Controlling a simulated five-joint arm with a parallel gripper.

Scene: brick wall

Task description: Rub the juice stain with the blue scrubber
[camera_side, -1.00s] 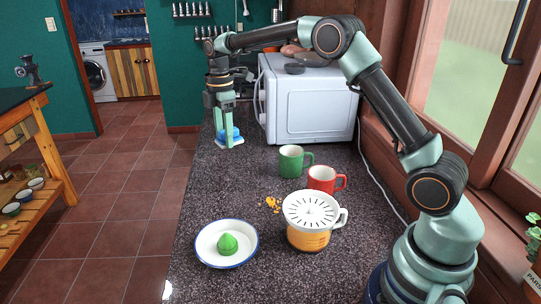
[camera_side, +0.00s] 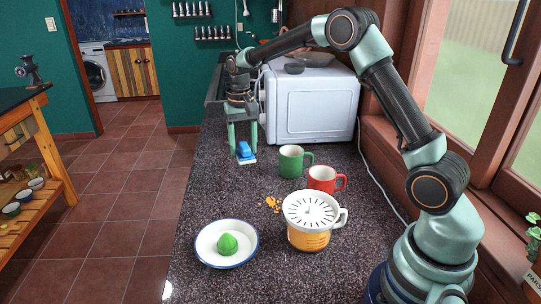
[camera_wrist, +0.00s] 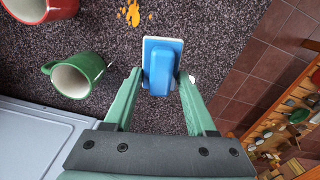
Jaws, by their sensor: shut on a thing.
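The blue scrubber (camera_side: 245,152) has a blue grip on a pale pad. My gripper (camera_side: 244,146) is shut on it, one finger on each side, and points down over the counter. The wrist view shows the scrubber (camera_wrist: 160,65) between my two green fingers (camera_wrist: 158,76). I cannot tell whether its pad touches the counter. The juice stain (camera_side: 272,204) is an orange patch of small splotches on the dark counter, nearer the side camera than the scrubber. It also shows at the top of the wrist view (camera_wrist: 132,14), apart from the scrubber.
A green mug (camera_side: 291,161) and a red mug (camera_side: 322,179) stand right of the stain. A lidded juicer jug (camera_side: 309,238) and a white plate (camera_side: 204,248) with a green fruit (camera_side: 228,244) are in front. A white microwave (camera_side: 300,105) stands behind. The counter's left edge drops to the floor.

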